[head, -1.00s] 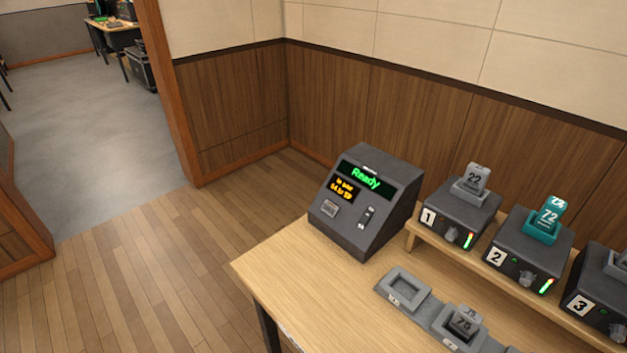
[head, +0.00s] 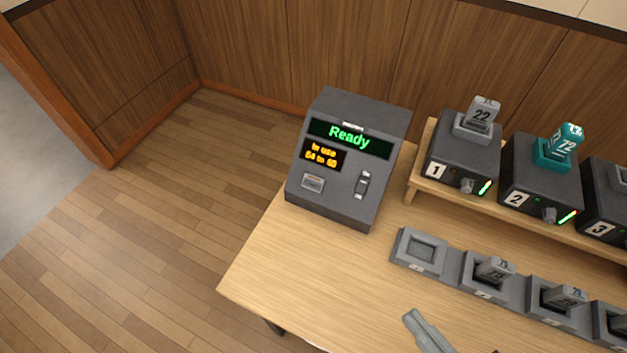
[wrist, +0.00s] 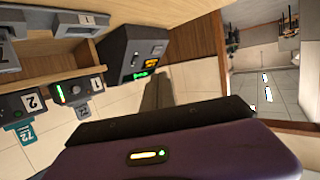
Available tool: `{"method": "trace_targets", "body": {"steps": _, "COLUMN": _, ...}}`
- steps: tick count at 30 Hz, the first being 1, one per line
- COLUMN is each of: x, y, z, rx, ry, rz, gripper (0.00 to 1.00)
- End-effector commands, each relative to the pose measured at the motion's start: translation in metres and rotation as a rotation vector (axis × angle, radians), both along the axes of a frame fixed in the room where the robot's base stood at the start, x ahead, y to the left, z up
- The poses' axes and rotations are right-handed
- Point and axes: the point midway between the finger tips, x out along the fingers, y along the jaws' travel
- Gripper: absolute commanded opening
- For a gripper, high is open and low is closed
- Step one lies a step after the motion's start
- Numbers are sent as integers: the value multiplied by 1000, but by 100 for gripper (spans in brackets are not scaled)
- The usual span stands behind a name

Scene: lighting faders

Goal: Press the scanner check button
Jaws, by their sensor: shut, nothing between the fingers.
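The scanner (head: 345,160) is a dark grey sloped box on the table's left end. Its green screen (head: 349,137) reads "Ready", and an amber screen (head: 324,154) below reads "In use 64 to 60". Under that is a small grey square piece (head: 313,182), and to its right an upright switch-like piece (head: 362,185). I cannot read which is the check button. My gripper (head: 412,318) is shut and empty, low at the picture's bottom, apart from the scanner and in front of it. In the wrist view the scanner (wrist: 130,50) appears upside down, beyond my gripper (wrist: 157,78).
Numbered dark units (head: 460,150) with tagged packs stand on a raised wooden shelf (head: 413,183) to the right. A row of grey cradles (head: 421,253) lies in front of it, the leftmost empty. The table (head: 310,265) before the scanner is bare. Wood panelling (head: 280,50) stands behind.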

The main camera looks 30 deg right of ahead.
Motion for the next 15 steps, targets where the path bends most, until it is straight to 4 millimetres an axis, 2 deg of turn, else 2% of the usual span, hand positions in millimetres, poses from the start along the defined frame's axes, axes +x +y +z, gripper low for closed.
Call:
{"method": "trace_targets", "body": {"steps": 5, "x": 0, "y": 0, "z": 0, "rx": -3, "ry": 0, "rz": 4, "gripper": 0}}
{"method": "trace_targets", "body": {"steps": 10, "x": 7, "y": -7, "z": -9, "rx": -80, "ry": -2, "rz": 87, "gripper": 0}}
{"method": "trace_targets", "body": {"steps": 15, "x": 35, "y": -27, "z": -26, "rx": -265, "ry": -29, "rz": 264, "gripper": 0}}
